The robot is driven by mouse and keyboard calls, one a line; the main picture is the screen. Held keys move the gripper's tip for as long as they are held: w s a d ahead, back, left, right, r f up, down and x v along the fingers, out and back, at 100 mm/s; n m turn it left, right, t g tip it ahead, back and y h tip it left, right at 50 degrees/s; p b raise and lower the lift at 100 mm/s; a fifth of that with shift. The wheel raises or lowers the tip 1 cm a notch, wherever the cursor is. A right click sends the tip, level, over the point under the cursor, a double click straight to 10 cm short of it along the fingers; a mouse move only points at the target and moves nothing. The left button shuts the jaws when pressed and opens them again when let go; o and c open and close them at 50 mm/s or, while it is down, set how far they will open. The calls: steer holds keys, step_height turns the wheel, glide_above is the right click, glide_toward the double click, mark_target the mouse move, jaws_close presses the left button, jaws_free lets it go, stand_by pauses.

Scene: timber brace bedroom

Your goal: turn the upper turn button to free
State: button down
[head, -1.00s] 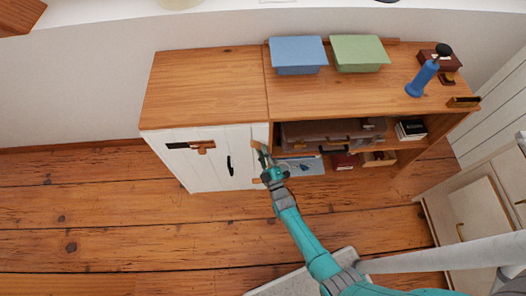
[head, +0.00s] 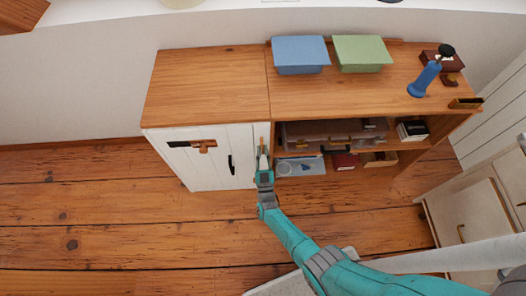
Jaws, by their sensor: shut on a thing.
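The upper turn button (head: 262,141) is a small wooden piece at the upper right edge of the white cabinet door (head: 215,172). It looks roughly upright in the head view, and its lower part is hidden by my gripper. My gripper (head: 263,152) reaches up from below and is shut on the turn button.
A dark strap with a wooden piece (head: 203,146) crosses the door's upper left. Right of my gripper is an open shelf with a brown case (head: 310,135). Blue (head: 300,54) and green (head: 361,52) boxes stand on top. The floor in front is clear.

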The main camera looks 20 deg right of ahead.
steer(key=shift+m, duration=0.5)
steer(key=c, duration=1.2)
jaws_free()
steer(key=shift+v, duration=6)
steer(key=shift+a, duration=0.1)
